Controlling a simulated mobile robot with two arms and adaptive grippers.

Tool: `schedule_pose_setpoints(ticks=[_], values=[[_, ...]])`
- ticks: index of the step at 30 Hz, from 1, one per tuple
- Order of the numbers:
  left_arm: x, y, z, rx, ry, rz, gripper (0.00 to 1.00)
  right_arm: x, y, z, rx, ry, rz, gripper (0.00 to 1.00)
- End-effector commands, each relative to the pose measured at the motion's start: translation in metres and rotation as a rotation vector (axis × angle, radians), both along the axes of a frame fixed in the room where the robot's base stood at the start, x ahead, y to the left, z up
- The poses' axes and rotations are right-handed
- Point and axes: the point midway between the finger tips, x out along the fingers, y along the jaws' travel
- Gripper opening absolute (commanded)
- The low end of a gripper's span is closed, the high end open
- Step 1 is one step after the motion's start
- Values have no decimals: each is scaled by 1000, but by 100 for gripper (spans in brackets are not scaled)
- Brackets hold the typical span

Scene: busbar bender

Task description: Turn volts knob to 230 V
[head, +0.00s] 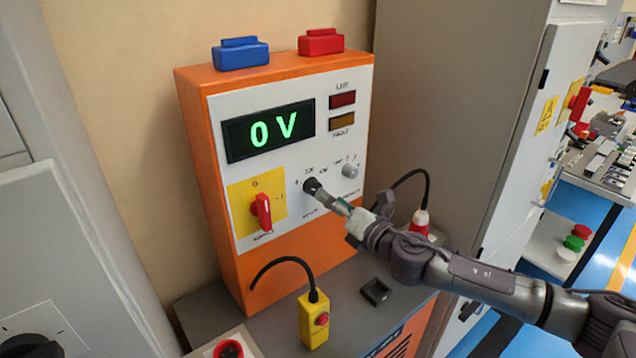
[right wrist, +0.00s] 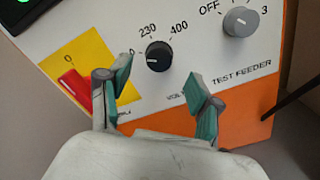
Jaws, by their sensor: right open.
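The volts knob (head: 312,186) is a round black knob on the white front panel of an orange test unit. It also shows in the right wrist view (right wrist: 158,56), with the marks 0, 230 and 400 around its top. The display (head: 270,130) reads 0 V in green. My right gripper (head: 338,204) is in front of the knob, its fingers pointing at it. In the right wrist view the right gripper (right wrist: 158,84) is open, and the knob shows between and beyond its fingertips, apart from them. My left gripper is not in view.
A red supply switch (head: 262,210) on a yellow plate is left of the knob. A grey test feeder knob (head: 350,171) is to its right. A yellow pendant with a red button (head: 314,320) stands below on the grey bench. A grey cabinet (head: 460,110) stands at right.

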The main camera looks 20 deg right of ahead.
Motion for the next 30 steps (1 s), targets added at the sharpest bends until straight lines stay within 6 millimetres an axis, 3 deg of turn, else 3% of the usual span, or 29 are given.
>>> schedule_pose_setpoints(ticks=[3, 9, 21, 30], values=[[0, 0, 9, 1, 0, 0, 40, 23, 9, 3, 3, 0, 0, 64], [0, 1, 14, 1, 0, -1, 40, 46, 17, 1, 2, 1, 0, 64], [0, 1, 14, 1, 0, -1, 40, 53, 20, -1, 2, 1, -1, 64], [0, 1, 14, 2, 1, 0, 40, 53, 19, -1, 2, 1, -1, 15]])
